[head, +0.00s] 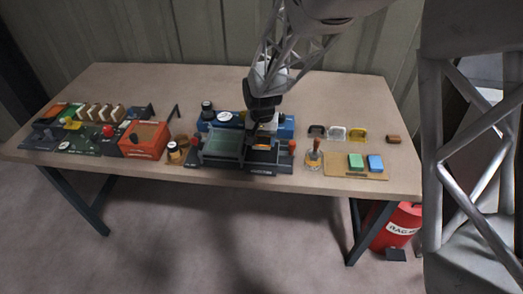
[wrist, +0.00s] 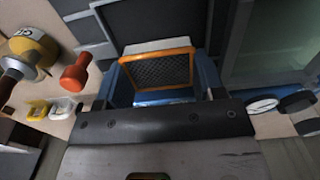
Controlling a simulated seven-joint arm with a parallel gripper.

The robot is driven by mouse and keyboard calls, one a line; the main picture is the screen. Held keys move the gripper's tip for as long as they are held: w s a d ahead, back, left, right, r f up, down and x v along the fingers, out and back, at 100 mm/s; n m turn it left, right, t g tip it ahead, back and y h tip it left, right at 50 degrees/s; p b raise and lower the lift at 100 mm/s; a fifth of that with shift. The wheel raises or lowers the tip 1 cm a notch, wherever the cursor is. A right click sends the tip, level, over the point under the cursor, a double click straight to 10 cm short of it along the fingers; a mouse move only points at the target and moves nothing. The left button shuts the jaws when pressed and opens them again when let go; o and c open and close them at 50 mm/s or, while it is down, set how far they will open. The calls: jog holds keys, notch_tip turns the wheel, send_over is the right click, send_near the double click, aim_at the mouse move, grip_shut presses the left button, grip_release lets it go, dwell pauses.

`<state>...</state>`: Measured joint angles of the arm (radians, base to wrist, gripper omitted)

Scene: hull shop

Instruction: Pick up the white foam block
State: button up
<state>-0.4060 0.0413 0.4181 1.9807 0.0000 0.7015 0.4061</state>
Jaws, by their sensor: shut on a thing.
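My gripper (head: 262,122) is over the dark fixture in the middle of the table, jaws low. A small part of the white foam block (head: 271,124) shows beside the dark jaws in the head view. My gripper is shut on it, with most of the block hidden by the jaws. In the wrist view a dark bar of my gripper crosses the lower middle. Beyond it is an orange frame (wrist: 157,69) around dark mesh, with blue sides and a white edge behind. I cannot tell whether the block is clear of what is under it.
A green glassy panel (head: 223,146) stands left of my gripper, a red knob (head: 292,146) right. A blue box (head: 286,128) is behind. Further right are a brush-like tool (head: 313,158) and a wooden tray (head: 337,169) with green and blue blocks. Bare table lies behind.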

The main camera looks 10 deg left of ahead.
aim_at(262, 141)
jog(key=shift+r, duration=1.85)
jog(key=shift+d, duration=0.1)
